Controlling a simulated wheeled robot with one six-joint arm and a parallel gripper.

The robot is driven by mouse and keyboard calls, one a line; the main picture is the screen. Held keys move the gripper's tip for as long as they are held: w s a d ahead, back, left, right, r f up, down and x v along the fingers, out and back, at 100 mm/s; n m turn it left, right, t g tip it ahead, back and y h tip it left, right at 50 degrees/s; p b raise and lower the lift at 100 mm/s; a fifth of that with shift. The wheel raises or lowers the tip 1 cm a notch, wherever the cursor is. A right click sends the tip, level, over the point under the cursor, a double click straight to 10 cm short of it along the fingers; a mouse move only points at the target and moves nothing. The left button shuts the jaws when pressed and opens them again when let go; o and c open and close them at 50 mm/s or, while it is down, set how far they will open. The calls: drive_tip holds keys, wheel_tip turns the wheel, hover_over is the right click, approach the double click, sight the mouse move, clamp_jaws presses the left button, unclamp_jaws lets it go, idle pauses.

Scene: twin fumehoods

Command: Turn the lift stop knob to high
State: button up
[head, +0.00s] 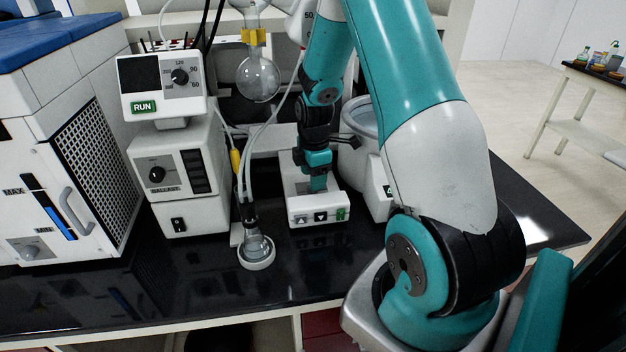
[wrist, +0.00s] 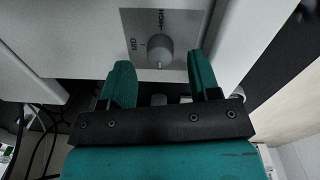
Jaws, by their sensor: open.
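The lift stop knob (wrist: 160,50) is a round grey knob on a grey plate on a white housing in the wrist view. The plate reads MID to the knob's left and HIGH above it. Which mark the knob points to is too small to tell. My gripper (wrist: 161,69) is open, with one teal finger to the lower left of the knob and the other to its right. Nothing is held, and I cannot tell whether a finger touches the knob. In the head view my arm's end hangs above a white base with small buttons (head: 319,216); the knob is hidden there.
A control unit with a RUN display (head: 161,85) stands on a white box to the left. A glass flask (head: 258,80) hangs at the back, and a small flask (head: 257,246) sits in front. A white-rimmed bath (head: 363,118) is close on the right. The black bench front (head: 190,285) is clear.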

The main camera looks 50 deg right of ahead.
drive_tip(key=shift+w+f, duration=0.1)
drive_tip(key=shift+f, duration=1.25)
drive_tip(key=c, duration=0.9)
